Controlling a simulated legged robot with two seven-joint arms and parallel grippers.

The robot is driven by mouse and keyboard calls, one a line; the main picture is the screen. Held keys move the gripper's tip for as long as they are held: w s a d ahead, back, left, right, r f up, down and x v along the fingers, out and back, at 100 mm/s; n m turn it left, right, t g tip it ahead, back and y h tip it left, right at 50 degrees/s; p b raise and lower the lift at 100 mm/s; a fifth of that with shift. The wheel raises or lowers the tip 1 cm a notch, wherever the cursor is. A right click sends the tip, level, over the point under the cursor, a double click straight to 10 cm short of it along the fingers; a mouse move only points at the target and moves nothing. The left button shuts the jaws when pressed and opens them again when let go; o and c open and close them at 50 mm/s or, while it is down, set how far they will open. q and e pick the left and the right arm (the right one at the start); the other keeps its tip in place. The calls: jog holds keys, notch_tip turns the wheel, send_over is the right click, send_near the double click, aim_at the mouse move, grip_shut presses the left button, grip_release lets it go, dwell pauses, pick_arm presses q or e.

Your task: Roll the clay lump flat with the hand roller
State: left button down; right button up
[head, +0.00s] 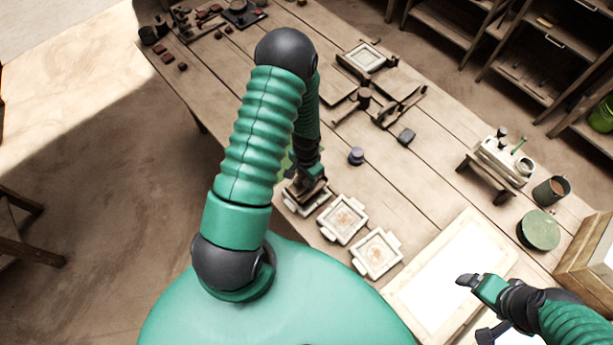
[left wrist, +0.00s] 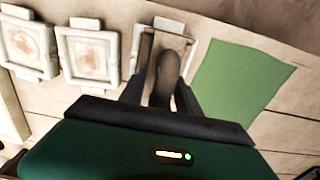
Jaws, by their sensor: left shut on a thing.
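My left gripper (head: 312,182) is over the near edge of the bench, above a white square mould. In the left wrist view its jaws (left wrist: 165,95) are shut on a grey-brown rounded thing (left wrist: 166,75); I cannot tell whether it is part of the hand roller or the clay. The white mould (left wrist: 148,42) shows behind it, partly hidden. My right gripper (head: 475,308) is at the lower right, fingers apart and empty, over a framed white panel. I cannot pick out the clay lump or the roller for sure.
Two white moulds with brownish faces (head: 343,220) (head: 376,253) sit along the near edge. A green sheet (left wrist: 243,78) lies beside the mould. Wooden tools lie further back.

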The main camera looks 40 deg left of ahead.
pick_arm(q)
jog(key=shift+f, duration=0.4)
jog(key=shift+r, duration=0.1)
pick_arm(e)
jog(key=shift+w+f, duration=0.1)
jog(key=shift+f, duration=0.15)
jog(key=shift+f, duration=0.1)
pick_arm(q)
jog(key=shift+f+b, duration=0.6)
jog(key=shift+f, duration=0.3)
pick_arm(e)
jog(key=shift+f, duration=0.55)
